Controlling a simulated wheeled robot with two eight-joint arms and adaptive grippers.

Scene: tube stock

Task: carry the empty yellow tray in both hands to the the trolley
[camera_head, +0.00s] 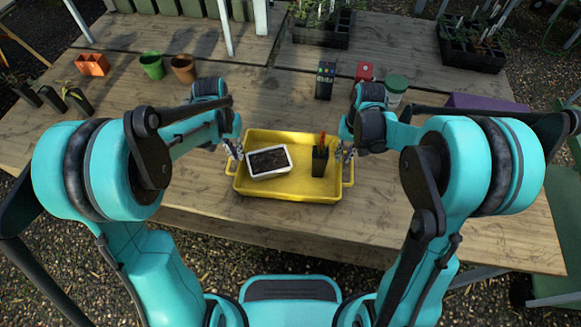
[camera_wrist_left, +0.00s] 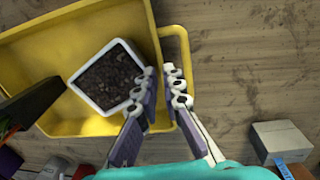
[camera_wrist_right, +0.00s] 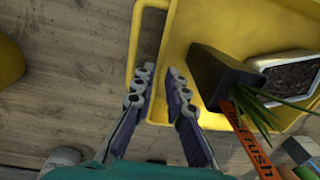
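The yellow tray (camera_head: 290,196) lies on the wooden table in front of me. It is not empty: a white pot of dark soil (camera_head: 268,162) and a black pot (camera_head: 320,163) with grass and an orange tag are in it. My left gripper (camera_head: 234,150) is at the tray's left handle, its fingers parted in the left wrist view (camera_wrist_left: 165,78). My right gripper (camera_head: 345,152) is at the right handle (camera_wrist_right: 135,40), fingers also parted and partly over it. I cannot tell whether either touches. A green piece with a black wheel (camera_head: 557,288), perhaps the trolley, shows at the right edge.
Behind the tray stand a black handheld device (camera_head: 325,80), a red box (camera_head: 364,71) and a green-lidded jar (camera_head: 396,88). Seedling trays (camera_head: 472,48) are at the back.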

